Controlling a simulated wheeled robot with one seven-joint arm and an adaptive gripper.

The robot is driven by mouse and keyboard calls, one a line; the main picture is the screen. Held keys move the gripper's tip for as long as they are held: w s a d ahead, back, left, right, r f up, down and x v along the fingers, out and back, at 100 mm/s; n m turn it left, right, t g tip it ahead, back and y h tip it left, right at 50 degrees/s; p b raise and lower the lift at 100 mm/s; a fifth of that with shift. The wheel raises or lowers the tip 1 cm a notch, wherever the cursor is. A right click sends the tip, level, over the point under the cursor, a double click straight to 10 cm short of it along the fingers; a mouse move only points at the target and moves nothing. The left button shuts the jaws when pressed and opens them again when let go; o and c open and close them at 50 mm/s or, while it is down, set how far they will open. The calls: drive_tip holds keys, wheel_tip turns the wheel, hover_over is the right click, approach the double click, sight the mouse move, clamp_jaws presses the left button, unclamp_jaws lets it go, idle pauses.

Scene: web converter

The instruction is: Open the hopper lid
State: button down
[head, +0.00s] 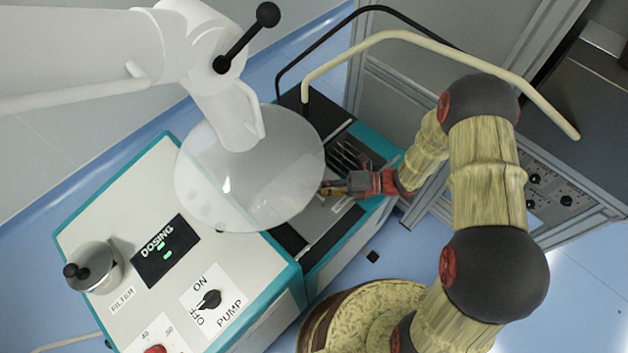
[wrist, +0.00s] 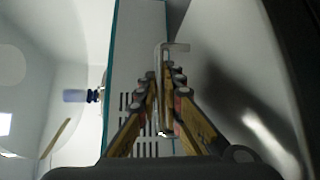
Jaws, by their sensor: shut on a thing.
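My gripper (head: 330,188) is at the right rim of a large translucent round disc (head: 285,190) in the head view. In the wrist view my gripper's fingers (wrist: 166,82) are closed around a thin, bent metal handle (wrist: 177,48), whose top end sticks out past the fingertips. What the handle is fixed to is hidden by the fingers. I cannot tell for certain which surface is the hopper lid, or how far open it is. A grey metal surface (head: 318,218) shows below my gripper in the head view.
A white and teal machine with a DOSING display (head: 165,251), a PUMP knob (head: 209,299) and a metal filter cup (head: 96,267) lies left. A white jointed arm (head: 110,50) hangs overhead. A cream rail (head: 400,34) and grey cabinet stand behind.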

drive_tip(key=shift+s+a+r+p, duration=0.15)
drive_tip(key=shift+s+a+p, duration=0.65)
drive_tip(key=shift+s, duration=0.1)
drive_tip(key=shift+s+a+f, duration=0.2)
drive_tip(key=shift+s+a, duration=0.15)
drive_tip(key=shift+s, duration=0.05)
drive_tip(key=c, duration=2)
unclamp_jaws()
drive_tip(key=shift+c, duration=0.2)
drive_tip(key=shift+o, duration=0.4)
drive_tip(key=d, duration=0.4)
drive_tip(key=d+r, duration=0.1)
drive_tip(key=d, duration=0.7)
drive_tip(key=shift+w+r, duration=0.3)
drive_tip(key=shift+r, duration=0.05)
